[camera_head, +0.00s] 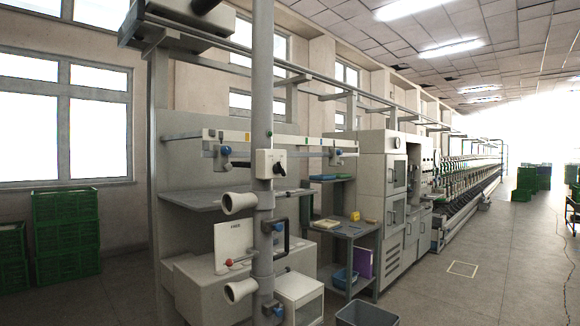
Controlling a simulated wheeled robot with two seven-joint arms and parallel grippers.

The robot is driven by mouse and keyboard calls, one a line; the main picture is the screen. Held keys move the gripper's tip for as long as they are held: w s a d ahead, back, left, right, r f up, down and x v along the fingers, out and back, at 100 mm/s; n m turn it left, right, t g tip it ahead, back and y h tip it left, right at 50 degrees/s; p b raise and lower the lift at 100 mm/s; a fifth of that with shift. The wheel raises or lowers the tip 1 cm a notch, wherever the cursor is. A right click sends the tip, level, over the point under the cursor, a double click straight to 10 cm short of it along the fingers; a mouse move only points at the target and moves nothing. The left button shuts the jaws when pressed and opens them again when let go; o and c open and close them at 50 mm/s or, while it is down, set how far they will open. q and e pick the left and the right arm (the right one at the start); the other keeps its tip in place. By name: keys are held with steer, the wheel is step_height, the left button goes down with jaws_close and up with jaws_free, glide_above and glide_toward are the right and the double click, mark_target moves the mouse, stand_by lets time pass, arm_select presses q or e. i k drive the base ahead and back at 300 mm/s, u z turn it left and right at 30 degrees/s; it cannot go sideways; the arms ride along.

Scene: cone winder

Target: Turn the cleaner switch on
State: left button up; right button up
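A pale switch box (265,163) with a dark knob or lever is mounted on the upright grey pole (262,80) in the centre left. It may be the cleaner switch, but I see no readable label on it. The knob's setting is too small to tell. Neither of my grippers shows in the head view, and nothing is seen touching the box.
White cone-shaped parts (239,203) jut from the pole. A grey side table (345,230) and a tall cabinet (380,185) stand to the right, with a dark bin (367,313) in front. Green crates (66,220) are stacked left. The right floor is mostly clear.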

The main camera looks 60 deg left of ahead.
mark_target(278, 168)
steer(key=z, duration=0.15)
steer(key=i, duration=1.95)
steer(key=u, duration=0.7)
steer(key=i, duration=1.1)
steer(key=u, duration=1.7)
steer(key=i, duration=0.65)
steer(key=u, duration=0.5)
